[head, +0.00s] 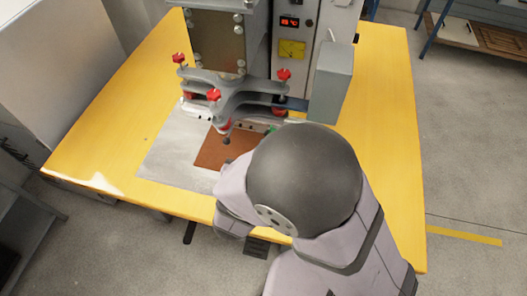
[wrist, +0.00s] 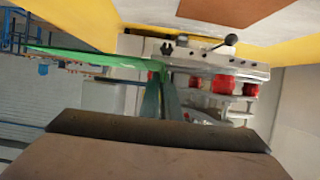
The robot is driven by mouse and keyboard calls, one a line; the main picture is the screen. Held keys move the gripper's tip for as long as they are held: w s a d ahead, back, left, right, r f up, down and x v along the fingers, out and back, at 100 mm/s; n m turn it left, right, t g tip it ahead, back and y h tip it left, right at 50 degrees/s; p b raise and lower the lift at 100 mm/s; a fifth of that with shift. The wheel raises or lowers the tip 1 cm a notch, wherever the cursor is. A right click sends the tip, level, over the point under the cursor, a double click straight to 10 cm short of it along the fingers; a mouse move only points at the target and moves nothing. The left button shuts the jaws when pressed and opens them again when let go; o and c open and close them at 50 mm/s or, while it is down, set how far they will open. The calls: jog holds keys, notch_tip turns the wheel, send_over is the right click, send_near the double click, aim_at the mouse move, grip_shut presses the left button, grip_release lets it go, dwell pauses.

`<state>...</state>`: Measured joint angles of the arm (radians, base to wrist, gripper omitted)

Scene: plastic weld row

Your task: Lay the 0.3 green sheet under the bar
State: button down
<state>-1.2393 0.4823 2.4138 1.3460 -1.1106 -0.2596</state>
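The thin green sheet (wrist: 95,56) shows nearly edge-on in the wrist view, reaching from the middle out to the left. My gripper (wrist: 160,72) has its two fingers close together at the sheet's right end, and it appears shut on it. In the head view only a small green bit (head: 271,129) shows beside my arm, which hides the gripper and most of the sheet. The welding machine's bar and clamp assembly (head: 235,92) stands over the back of the work area. It also shows upside down in the wrist view (wrist: 215,65), beside the sheet.
A brown pad (head: 222,150) lies on a grey plate (head: 172,160) in front of the machine. The yellow table (head: 110,130) is clear at left and right. Red knobs (head: 214,95) stick up from the clamp. A grey control box (head: 331,80) stands at its right.

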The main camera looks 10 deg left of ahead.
jog(key=shift+r, duration=0.15)
jog(key=shift+w+d+r+m+h, duration=0.1)
jog(key=shift+d+r+m+h, duration=0.15)
jog(key=shift+d+m+h, duration=0.5)
jog(key=w+d+f+m+g+h, duration=0.1)
jog(key=d+f+m+h, duration=0.2)
jog(key=d, duration=0.5)
jog(key=w+d+f+m+g+h, duration=0.1)
jog(key=d+f+m+g+h, duration=0.1)
jog(key=d, duration=0.6)
jog(key=w+d+f+m+g+h+p, duration=0.1)
jog(key=d+f+m+g+h, duration=0.1)
jog(key=d, duration=0.6)
jog(key=shift+d+f+m+h, duration=0.35)
jog(key=shift+f+m+h, duration=0.6)
jog(key=shift+h, duration=0.1)
jog(key=shift+w+a+r, duration=0.1)
jog(key=shift+a, duration=0.05)
